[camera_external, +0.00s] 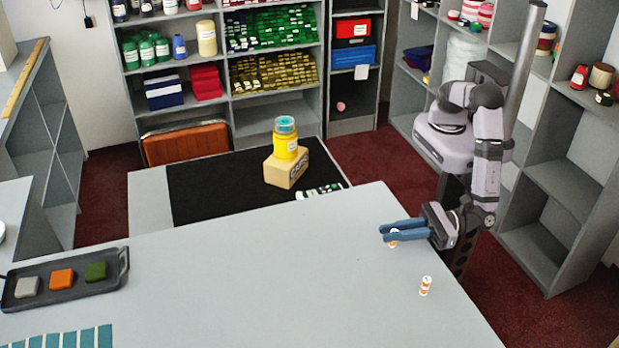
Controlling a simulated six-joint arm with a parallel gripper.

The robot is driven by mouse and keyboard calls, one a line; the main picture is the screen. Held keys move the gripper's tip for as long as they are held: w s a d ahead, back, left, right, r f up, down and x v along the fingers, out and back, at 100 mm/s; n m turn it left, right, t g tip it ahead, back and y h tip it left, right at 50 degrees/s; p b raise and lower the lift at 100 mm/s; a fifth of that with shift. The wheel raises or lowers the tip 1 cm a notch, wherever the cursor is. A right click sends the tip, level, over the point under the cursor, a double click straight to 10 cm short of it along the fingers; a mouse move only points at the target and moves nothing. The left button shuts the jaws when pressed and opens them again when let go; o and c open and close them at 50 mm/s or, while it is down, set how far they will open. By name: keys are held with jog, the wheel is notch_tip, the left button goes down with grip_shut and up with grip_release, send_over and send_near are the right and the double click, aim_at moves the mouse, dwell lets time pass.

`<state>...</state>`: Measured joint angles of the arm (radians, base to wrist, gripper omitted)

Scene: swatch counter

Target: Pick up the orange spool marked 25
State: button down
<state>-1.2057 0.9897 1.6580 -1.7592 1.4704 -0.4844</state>
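Two small white spools with orange bands stand on the grey counter (250,285) at the right. One spool (393,241) is at my gripper and partly hidden by its blue fingers. The other spool (426,286) stands upright and clear, nearer the camera and a little to the right. Their markings are too small to read, so I cannot tell which is 25. My gripper (383,233) reaches in from the right, low over the counter, with its fingers pointing left. The two fingers show as separate bars. I cannot tell whether they touch the spool.
A dark tray (122,278) with grey, orange and green blocks lies at the left. Teal strips (65,338) lie at the front left. Behind, a yellow jar (285,147) stands on a cardboard box (286,170) on a black mat (215,190). The counter's middle is clear.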

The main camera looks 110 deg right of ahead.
jog(key=shift+r, duration=0.15)
jog(key=shift+r+b, duration=1.2)
jog(key=shift+r, duration=3.7)
